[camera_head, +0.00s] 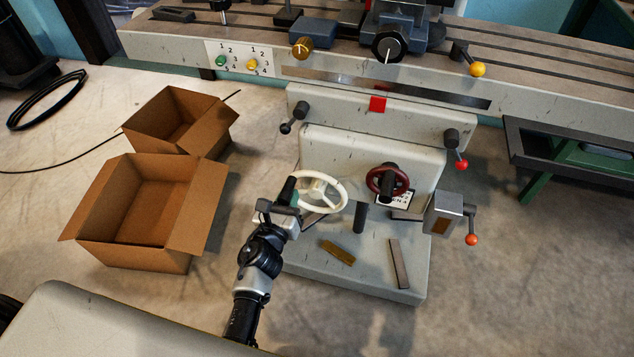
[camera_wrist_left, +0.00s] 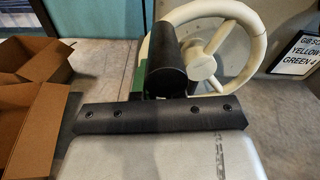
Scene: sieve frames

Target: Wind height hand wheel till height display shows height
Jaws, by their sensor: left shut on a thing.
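A white spoked hand wheel (camera_head: 322,190) stands on the front of the grey machine, left of a smaller dark red hand wheel (camera_head: 387,181). Which is the height wheel I cannot tell. My left gripper (camera_head: 291,194) is at the white wheel's left rim, shut on its black handle. In the left wrist view the black handle (camera_wrist_left: 168,62) stands in front of the white wheel (camera_wrist_left: 232,40); a green part shows beside it. My right gripper is not in view.
Two open cardboard boxes (camera_head: 142,205) (camera_head: 178,119) stand on the floor at left. A placard (camera_wrist_left: 300,52) is right of the white wheel. A red-knobbed lever (camera_head: 461,164) and an orange-knobbed crank (camera_head: 472,239) stick out at right. Loose bars (camera_head: 399,264) lie on the machine's base.

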